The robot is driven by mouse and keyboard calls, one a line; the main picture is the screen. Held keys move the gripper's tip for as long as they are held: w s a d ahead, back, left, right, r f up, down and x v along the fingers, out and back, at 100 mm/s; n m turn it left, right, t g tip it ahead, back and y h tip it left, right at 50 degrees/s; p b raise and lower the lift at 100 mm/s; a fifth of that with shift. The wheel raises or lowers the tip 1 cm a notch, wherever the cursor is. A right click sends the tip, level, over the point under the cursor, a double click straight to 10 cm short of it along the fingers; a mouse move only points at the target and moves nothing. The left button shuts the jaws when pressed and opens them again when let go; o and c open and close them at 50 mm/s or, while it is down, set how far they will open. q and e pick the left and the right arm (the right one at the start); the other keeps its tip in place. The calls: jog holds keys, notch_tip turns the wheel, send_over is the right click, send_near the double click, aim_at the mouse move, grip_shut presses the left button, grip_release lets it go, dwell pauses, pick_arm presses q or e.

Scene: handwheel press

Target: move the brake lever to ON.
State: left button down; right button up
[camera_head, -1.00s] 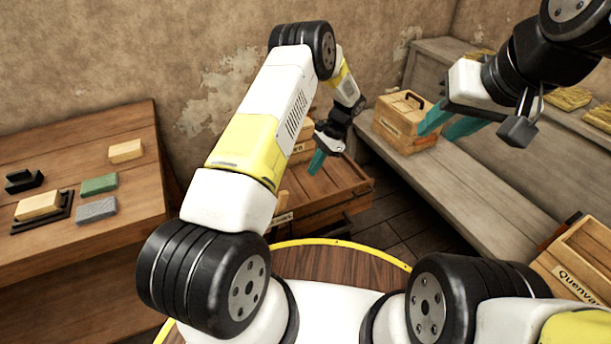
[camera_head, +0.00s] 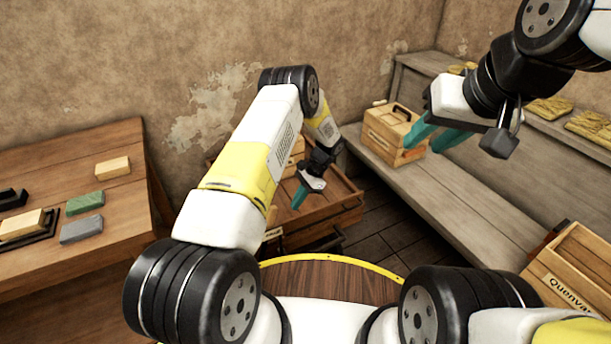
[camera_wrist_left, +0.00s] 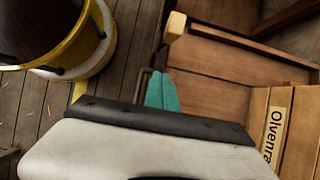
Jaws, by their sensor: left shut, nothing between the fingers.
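A cream knob on a dark rod (camera_wrist_left: 175,26) shows in the left wrist view, beside the wooden crate. It may be the brake lever; I cannot tell for sure, and no ON mark is readable. A small cream piece (camera_head: 271,215), perhaps the same knob, shows beside my left forearm in the head view. My left gripper (camera_head: 299,198) is shut and empty, pointing down over the crate. Its teal fingers (camera_wrist_left: 162,90) are just below the knob in the wrist view, apparently apart from it.
The wooden crate (camera_head: 335,190) stands on the floor by the wall. A lidded wooden box (camera_head: 377,145) sits on the long bench (camera_head: 455,190). A labelled crate (camera_head: 548,290) is at the lower right. A table (camera_head: 120,200) with several blocks is at the left.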

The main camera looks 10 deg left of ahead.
pick_arm(q)
jog(key=s+a+f, duration=0.2)
jog(key=s+a, duration=0.1)
jog(key=a, duration=0.1)
jog(key=shift+s+a+f, duration=0.15)
jog(key=shift+a+f, duration=0.05)
jog(key=shift+a, duration=0.2)
